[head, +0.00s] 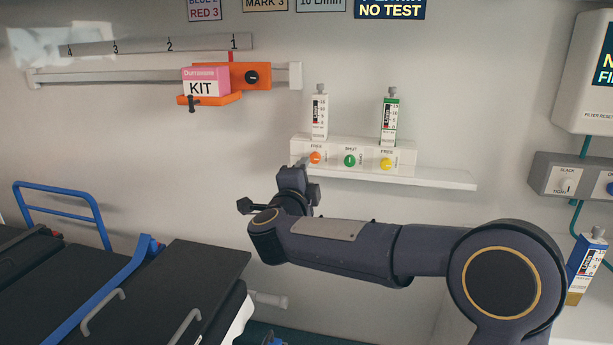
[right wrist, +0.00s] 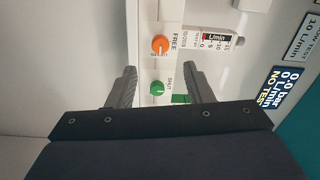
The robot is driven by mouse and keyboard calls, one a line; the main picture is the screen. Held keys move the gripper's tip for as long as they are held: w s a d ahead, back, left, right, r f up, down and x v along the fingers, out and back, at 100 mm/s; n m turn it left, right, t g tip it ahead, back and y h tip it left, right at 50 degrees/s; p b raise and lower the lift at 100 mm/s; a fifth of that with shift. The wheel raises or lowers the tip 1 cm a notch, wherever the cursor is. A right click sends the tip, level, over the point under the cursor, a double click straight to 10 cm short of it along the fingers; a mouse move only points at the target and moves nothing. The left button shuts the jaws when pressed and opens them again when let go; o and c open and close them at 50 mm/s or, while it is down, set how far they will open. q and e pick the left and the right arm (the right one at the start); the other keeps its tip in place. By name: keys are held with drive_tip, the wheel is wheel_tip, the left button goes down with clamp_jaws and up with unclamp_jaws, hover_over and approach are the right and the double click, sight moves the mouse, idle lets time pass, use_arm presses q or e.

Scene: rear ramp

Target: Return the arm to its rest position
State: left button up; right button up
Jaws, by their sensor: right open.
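My right arm (head: 345,250) reaches in from the right in the head view. Its gripper (head: 277,190) is in front of the wall, below and left of the white valve panel (head: 333,145). In the right wrist view, the two fingers of the right gripper (right wrist: 160,85) stand apart with nothing between them but the panel behind. That view shows an orange knob (right wrist: 160,45) and a green knob (right wrist: 157,88) beyond the fingers. The gripper appears apart from the knobs. My left gripper is not in view.
Two flowmeters (head: 319,115) (head: 389,118) stand on the panel above a white shelf (head: 450,180). A pink and white kit box (head: 205,83) sits on an orange rail carriage (head: 240,78) at upper left. A black stretcher with blue rails (head: 75,190) fills the lower left. A grey box (head: 565,180) is at right.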

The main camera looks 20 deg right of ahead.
drive_tip(key=s+a+f+n+t+y, duration=0.1)
drive_tip(key=s+a+f+n+y, duration=0.15)
drive_tip(key=s+n+y, duration=0.45)
drive_tip(key=s+a+f+n+y, duration=0.1)
drive_tip(key=s+a+n+y, duration=0.2)
drive_tip(key=s+n+y, duration=0.35)
drive_tip(key=s+a+f+n+g+y, duration=0.1)
drive_tip(key=s+f+n+g, duration=0.75)
drive_tip(key=s+f, duration=1.1)
wheel_tip(320, 180, up, 17)
drive_tip(key=s+g+p, duration=0.1)
drive_tip(key=s+p, duration=0.2)
drive_tip(key=p, duration=1.3)
drive_tip(key=shift+r+g, duration=0.1)
drive_tip(key=shift+g, duration=0.15)
